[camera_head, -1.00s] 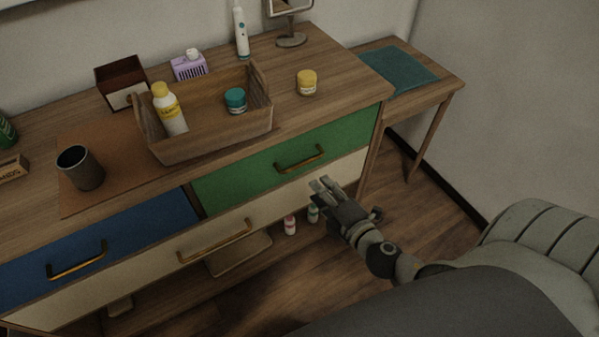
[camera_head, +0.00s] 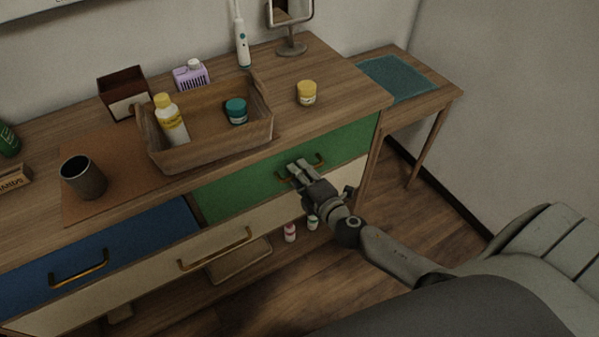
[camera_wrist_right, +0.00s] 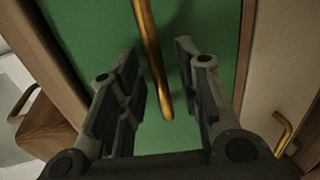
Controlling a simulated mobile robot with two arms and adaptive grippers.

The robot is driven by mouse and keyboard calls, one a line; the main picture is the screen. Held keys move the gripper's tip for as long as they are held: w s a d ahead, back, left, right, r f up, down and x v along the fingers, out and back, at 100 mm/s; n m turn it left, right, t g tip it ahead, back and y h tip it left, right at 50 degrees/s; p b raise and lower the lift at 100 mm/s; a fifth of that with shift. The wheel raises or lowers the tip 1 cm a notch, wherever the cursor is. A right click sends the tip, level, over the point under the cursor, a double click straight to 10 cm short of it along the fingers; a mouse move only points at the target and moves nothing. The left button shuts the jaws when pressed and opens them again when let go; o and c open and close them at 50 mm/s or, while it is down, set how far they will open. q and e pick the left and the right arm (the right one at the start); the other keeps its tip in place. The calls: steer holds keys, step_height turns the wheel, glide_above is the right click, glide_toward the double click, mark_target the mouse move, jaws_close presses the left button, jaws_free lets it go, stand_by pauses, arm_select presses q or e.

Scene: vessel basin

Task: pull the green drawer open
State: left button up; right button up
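The green drawer (camera_head: 240,187) is at the upper right of the dresser front and looks shut. Its brass handle (camera_head: 318,160) runs across the front and is partly hidden by my right gripper in the head view. My right gripper (camera_head: 298,167) is at the handle. In the right wrist view the gripper (camera_wrist_right: 158,85) is open, with one finger on each side of the handle bar (camera_wrist_right: 150,50) and gaps between; neither finger visibly touches it. The green front (camera_wrist_right: 85,35) fills the background there. My left gripper is not in view.
The blue drawer (camera_head: 130,240) and cream drawer (camera_head: 150,275) are on the same front. On top stand a wooden basket (camera_head: 205,153), a dark cup (camera_head: 84,178) and a yellow jar (camera_head: 307,93). A side table (camera_head: 436,98) stands at the right. Small bottles (camera_head: 290,233) are below.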

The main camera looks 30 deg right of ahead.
steer(key=shift+w, duration=0.3)
steer(key=shift+c, duration=0.5)
steer(key=shift+f, duration=0.1)
jaws_close()
steer(key=shift+s, duration=0.15)
